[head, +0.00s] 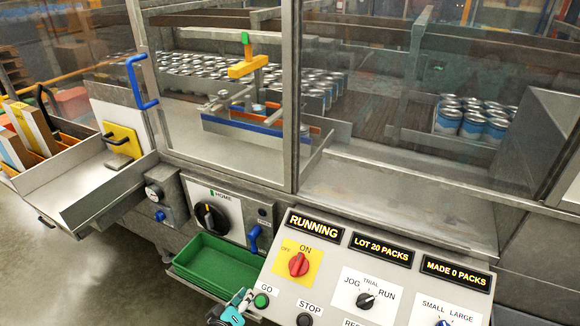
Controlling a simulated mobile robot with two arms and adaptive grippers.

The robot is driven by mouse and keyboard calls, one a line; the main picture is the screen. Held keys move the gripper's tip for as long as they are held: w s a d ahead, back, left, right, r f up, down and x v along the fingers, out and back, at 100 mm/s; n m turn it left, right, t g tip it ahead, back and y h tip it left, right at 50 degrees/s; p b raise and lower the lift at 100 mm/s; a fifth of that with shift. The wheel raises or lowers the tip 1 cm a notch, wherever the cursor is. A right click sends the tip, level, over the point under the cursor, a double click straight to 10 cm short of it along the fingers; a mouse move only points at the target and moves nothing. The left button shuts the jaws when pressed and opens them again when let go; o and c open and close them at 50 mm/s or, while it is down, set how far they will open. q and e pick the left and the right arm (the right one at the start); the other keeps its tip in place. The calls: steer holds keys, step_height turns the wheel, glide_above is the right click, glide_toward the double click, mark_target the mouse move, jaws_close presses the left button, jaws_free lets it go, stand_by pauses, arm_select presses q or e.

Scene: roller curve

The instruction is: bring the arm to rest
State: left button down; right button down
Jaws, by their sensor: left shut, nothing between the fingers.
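My left gripper (238,302) shows at the bottom edge of the head view, a small black and teal shape. It is shut and empty. Its tip is just left of the green GO button (261,301) on the sloped control panel (330,262); I cannot tell whether it touches the panel. Most of the left arm is outside the picture. My right gripper is not in view. The panel displays read RUNNING (314,225), LOT 20 PACKS (381,249) and MADE 0 PACKS (455,273).
A green tray (215,262) lies left of the panel, near the gripper. Above it are a black HOME knob (211,217) and a blue handle (254,238). Clear guard panels with a blue door handle (141,82) enclose many cans. Open floor (90,270) lies at lower left.

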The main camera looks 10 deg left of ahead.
arm_select(q)
steer(key=s+a+f+m+g+y+b, duration=0.1)
steer(key=s+f+m+g, duration=0.1)
steer(key=s+f, duration=0.6)
steer(key=s+a+f+m+g+b, duration=0.15)
steer(key=s+f, duration=0.25)
steer(key=f, duration=0.8)
steer(key=s+a+f+m+g+y+b, duration=0.1)
steer(key=s+f+m+g, duration=0.15)
steer(key=s+f, duration=0.55)
steer(key=s+a+f+m+g+b, duration=0.1)
steer(key=s+a+f+m+g, duration=0.1)
steer(key=s+f, duration=0.6)
steer(key=s+a+f+m+g+y+b, duration=0.1)
steer(key=s+f+g, duration=0.3)
steer(key=s, duration=1)
step_height(320, 180, down, 4)
steer(key=shift+s+a+r+m+b, duration=0.1)
steer(key=shift+s+a+m+b, duration=0.3)
steer(key=shift+a+m, duration=0.1)
